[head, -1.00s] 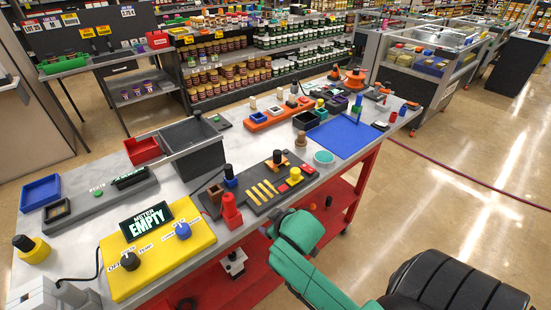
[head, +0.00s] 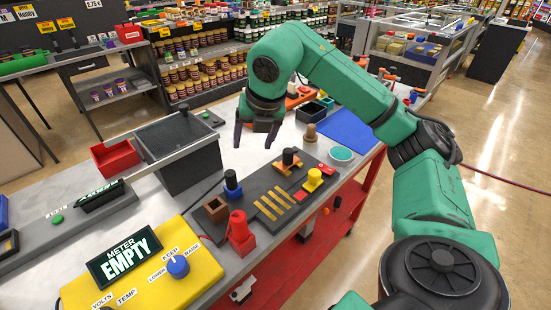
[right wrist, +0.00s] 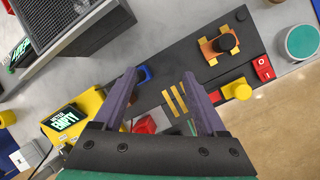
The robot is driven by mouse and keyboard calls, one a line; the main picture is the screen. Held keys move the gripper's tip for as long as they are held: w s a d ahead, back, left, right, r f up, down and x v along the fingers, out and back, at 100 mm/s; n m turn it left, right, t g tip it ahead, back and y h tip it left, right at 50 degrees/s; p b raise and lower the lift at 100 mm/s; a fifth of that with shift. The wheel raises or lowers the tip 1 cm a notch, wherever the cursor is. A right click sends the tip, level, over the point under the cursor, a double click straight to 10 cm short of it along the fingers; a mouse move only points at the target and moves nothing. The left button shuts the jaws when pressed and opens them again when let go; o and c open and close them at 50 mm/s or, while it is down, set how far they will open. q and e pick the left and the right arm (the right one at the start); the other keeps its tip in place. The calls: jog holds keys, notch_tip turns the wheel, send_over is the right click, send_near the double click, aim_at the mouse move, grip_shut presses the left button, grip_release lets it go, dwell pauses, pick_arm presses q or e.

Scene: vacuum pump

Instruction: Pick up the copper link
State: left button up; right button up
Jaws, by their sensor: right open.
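Several flat copper-yellow strips (head: 272,205) lie side by side on a dark board (head: 243,209) on the bench; I cannot tell which one is the copper link. They also show in the right wrist view (right wrist: 174,101), beyond and between my fingers. My right gripper (head: 255,138) is open and empty, raised above the bench behind the board in the head view. Its two purple fingers (right wrist: 160,78) spread apart in the wrist view and touch nothing that I can see. My left gripper is not in view.
Around the strips stand a red post (head: 239,227), a blue knob (head: 232,186), a brown block (head: 216,210), an orange piece with black knob (head: 288,163) and a yellow knob (head: 314,179). A yellow meter box (head: 190,272) and dark bin (head: 185,150) are left.

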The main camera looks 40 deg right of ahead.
aim_at(288, 151)
jog(key=s+d+r+m+g+h, duration=0.1)
jog(key=s+d+m+h, duration=0.15)
jog(key=d, duration=0.55)
jog(key=shift+m+h, duration=0.25)
jog(key=shift+m, duration=0.1)
jog(key=b+x, duration=0.2)
jog(key=x, duration=1.1)
jog(key=shift+s+d, duration=0.15)
jog(key=shift+d+f, duration=0.1)
jog(key=shift+f, duration=0.2)
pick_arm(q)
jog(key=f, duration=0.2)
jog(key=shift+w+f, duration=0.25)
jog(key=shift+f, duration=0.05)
pick_arm(e)
jog(key=shift+r, duration=0.1)
grip_shut()
